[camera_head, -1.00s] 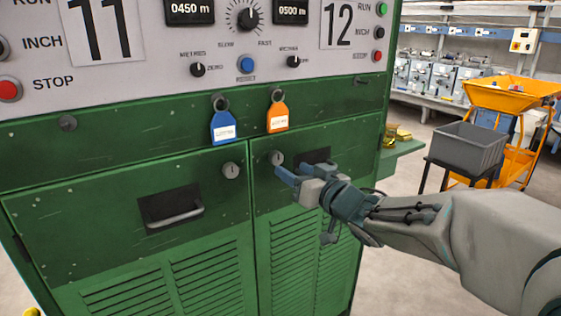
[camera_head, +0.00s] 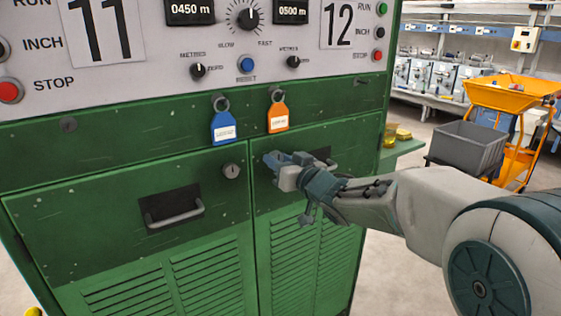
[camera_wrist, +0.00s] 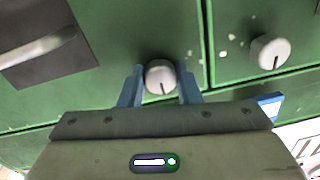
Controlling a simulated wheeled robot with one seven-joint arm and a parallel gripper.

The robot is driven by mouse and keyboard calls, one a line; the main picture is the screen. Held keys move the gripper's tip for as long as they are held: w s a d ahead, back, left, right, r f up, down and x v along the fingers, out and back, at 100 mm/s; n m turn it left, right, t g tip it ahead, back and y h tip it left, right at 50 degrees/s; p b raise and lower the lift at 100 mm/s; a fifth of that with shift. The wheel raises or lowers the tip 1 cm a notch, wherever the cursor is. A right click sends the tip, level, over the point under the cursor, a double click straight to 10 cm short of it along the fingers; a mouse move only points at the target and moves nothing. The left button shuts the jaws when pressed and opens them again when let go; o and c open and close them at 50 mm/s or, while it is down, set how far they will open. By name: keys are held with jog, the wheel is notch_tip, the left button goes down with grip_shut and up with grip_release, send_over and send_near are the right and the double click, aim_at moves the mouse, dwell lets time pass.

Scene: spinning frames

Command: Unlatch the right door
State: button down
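The right door (camera_head: 300,235) of the green cabinet is closed, with louvres below and a dark recessed handle mostly behind my gripper. My gripper (camera_head: 273,160) is at its upper left corner and hides its latch in the head view. In the wrist view, the round grey latch knob (camera_wrist: 160,77) with a dark slot line sits between my two blue fingers. The fingers stand apart on either side of it, with what look like narrow gaps; contact is not clear. The handle (camera_wrist: 38,52) shows at the left of the wrist view.
The left door (camera_head: 100,215) is closed, with its own latch knob (camera_head: 231,171), also in the wrist view (camera_wrist: 270,51). A blue tag (camera_head: 223,125) and an orange tag (camera_head: 278,117) hang above the doors. A grey bin (camera_head: 467,147) and orange cart (camera_head: 512,95) stand at right.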

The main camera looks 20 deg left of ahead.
dwell(0.3)
jog(key=m+p, duration=0.3)
jog(key=m, duration=0.1)
jog(key=shift+r, duration=0.15)
jog(key=m+t+p, duration=0.1)
jog(key=m+p, duration=0.4)
jog(key=m, duration=0.6)
jog(key=shift+a+p, duration=0.1)
jog(key=shift+p, duration=0.3)
jog(key=shift+s+m+p, duration=0.1)
jog(key=shift+m+p, duration=0.6)
jog(key=shift+m, duration=0.9)
jog(key=c, duration=1.1)
grip_release()
jog(key=shift+o, duration=0.2)
